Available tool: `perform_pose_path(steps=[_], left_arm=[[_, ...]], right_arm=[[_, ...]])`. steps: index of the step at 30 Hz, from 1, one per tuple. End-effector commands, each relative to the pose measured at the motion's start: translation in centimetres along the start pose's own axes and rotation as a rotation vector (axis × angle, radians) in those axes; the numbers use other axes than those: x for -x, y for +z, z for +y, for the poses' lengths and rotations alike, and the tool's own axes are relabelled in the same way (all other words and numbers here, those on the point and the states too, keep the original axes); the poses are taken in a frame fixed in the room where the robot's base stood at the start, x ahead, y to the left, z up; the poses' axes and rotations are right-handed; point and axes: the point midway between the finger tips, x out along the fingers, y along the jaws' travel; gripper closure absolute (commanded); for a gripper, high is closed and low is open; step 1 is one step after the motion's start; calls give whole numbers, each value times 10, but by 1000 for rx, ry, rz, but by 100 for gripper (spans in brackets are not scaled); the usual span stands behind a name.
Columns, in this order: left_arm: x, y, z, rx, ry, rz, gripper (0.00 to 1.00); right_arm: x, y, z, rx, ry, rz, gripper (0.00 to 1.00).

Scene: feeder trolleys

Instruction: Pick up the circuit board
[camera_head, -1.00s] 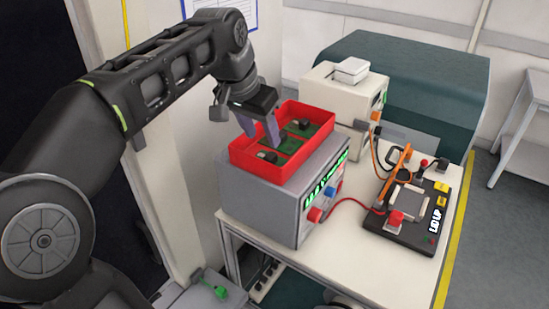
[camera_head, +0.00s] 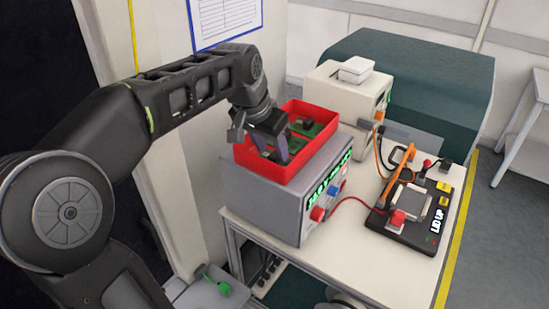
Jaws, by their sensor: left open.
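The green circuit board (camera_head: 300,137) lies in a red tray (camera_head: 269,172) on top of a grey instrument box (camera_head: 262,207). Dark parts stand on the board. My left gripper (camera_head: 272,154) reaches down into the tray from the left and is open. Its fingers are at the board and hide part of it. I cannot tell whether they touch it. My right gripper is not in view.
A black test fixture (camera_head: 401,231) with a red knob and cables stands on the white table (camera_head: 352,262), right of the grey box. A cream instrument (camera_head: 335,97) is behind the tray. The table's front middle is clear.

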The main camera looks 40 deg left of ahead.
Motion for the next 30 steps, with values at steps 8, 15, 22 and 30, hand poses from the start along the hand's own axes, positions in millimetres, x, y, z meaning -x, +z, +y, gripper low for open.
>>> perform_pose_path(steps=[8,15,22,30], left_arm=[[-20,0,0,0,0,0,55],[-20,0,0,0,0,0,55],[-20,0,0,0,0,1,55],[-20,0,0,0,0,1,73]], right_arm=[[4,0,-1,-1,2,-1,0],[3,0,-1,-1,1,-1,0],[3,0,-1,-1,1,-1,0],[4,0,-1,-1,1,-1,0]])
